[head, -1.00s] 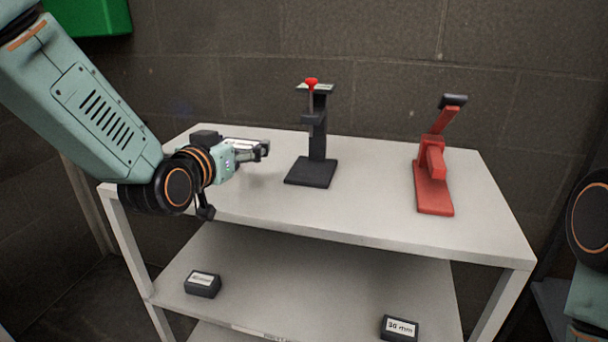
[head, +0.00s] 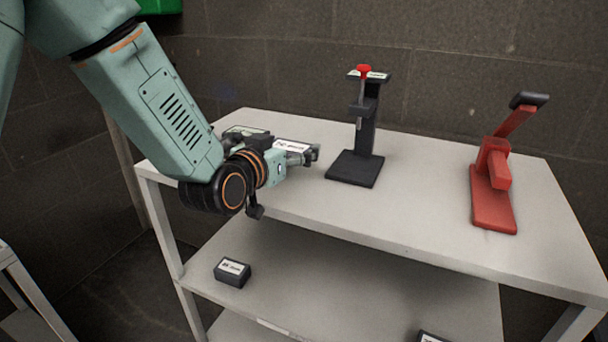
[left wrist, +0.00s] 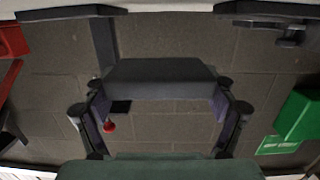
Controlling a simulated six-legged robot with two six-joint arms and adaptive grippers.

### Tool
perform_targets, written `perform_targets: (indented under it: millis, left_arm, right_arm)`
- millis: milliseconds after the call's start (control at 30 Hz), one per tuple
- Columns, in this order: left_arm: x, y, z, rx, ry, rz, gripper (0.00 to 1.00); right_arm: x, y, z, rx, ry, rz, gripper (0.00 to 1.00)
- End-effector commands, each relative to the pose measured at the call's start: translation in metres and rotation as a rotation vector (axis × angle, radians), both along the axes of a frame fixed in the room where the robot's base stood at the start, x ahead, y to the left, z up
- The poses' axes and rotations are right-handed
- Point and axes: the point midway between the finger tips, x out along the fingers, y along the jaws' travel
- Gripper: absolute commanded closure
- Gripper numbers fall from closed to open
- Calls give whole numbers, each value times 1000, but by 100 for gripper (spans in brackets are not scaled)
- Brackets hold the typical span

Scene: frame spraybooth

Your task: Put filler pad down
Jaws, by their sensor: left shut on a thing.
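My left gripper (head: 308,158) is shut on the filler pad, a dark block with a white label (head: 292,146). In the left wrist view the pad (left wrist: 160,72) spans the space between the two fingers. The gripper is at the left part of the grey table top (head: 400,214), left of the black stand (head: 354,168) with a red knob. I cannot tell whether the pad touches the table. The right gripper is out of view.
A red clamp fixture (head: 493,196) stands at the right of the table. A dark object (head: 245,131) is partly hidden behind my left wrist. Labelled dark blocks (head: 232,272) (head: 432,337) lie on the lower shelf. The front middle of the top is clear.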

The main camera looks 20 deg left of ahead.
Motion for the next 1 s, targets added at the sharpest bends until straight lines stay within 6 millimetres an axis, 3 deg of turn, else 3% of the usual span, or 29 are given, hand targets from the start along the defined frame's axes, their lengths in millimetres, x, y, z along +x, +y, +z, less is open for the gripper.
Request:
perform_targets:
  millis: [33, 267, 500, 900, 933, 1000]
  left_arm:
    - [0, 0, -10, 1, 0, 0, 30]
    - [1, 0, -25, 2, -1, -1, 30]
    - [3, -1, -55, 2, -1, -1, 30]
    - [4, -1, -58, 1, -2, -1, 30]
    - [4, -1, -58, 1, -2, -1, 15]
    - [4, -1, -57, 1, -2, -1, 9]
  right_arm:
    - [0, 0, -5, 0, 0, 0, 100]
    - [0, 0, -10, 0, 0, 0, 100]
    - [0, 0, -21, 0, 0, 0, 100]
    - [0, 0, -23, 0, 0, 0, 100]
    - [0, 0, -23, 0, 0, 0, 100]
    - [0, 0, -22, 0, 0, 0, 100]
